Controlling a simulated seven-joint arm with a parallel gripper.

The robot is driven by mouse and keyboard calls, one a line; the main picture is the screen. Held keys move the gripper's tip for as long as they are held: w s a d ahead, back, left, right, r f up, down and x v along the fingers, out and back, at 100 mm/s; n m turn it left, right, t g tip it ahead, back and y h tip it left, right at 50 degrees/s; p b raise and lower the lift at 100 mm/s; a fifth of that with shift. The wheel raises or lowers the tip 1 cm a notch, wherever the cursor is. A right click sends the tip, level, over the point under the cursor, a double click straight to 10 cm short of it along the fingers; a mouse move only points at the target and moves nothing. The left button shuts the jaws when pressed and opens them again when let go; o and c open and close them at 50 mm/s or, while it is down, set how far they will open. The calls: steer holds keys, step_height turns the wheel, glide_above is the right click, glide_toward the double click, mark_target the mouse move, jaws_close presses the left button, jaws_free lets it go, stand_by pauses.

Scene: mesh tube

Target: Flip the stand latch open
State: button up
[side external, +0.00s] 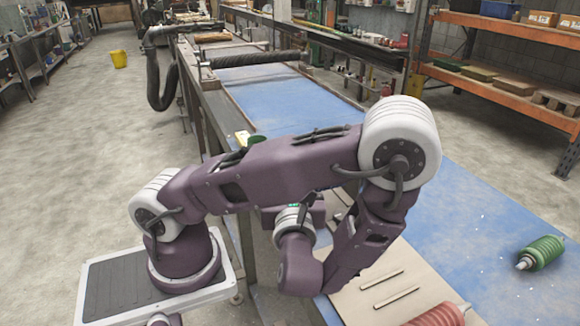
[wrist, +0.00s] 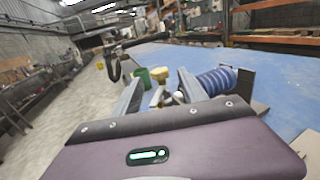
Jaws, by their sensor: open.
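The stand latch is hard to make out. In the wrist view, a small tan upright piece (wrist: 157,97) shows between my gripper's fingers with a pale rounded knob (wrist: 178,96) beside it. I cannot tell whether either is the latch, or how the latch is set. My gripper (wrist: 160,82) is open, with a grey finger on each side and nothing clearly held. Whether a finger touches anything cannot be seen. In the side external view, my arm hides the fingers and the stand area.
A green cup (wrist: 143,78) and a yellow object (wrist: 161,73) lie beyond. A green ribbed bottle (side external: 541,253) and a red ribbed piece (side external: 438,315) lie at right. Blue table (side external: 480,215) is largely clear there.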

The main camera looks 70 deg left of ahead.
steer(key=shift+s+d, duration=0.25)
steer(key=shift+d, duration=0.35)
steer(key=w+n+g, duration=0.1)
steer(key=g, duration=0.1)
steer(key=w+n+g+y, duration=0.1)
steer(key=n+g, duration=0.2)
steer(key=g, duration=0.2)
steer(key=shift+w+d+n+y, duration=0.15)
steer(key=shift+w+n+y, duration=0.15)
steer(key=shift+w+n, duration=0.1)
steer(key=a+g, duration=0.1)
steer(key=a, duration=0.2)
steer(key=a+n+g, duration=0.1)
steer(key=a, duration=0.3)
steer(key=shift+s+r+g, duration=0.1)
steer(key=shift+r+g, duration=0.1)
steer(key=shift+g, duration=0.1)
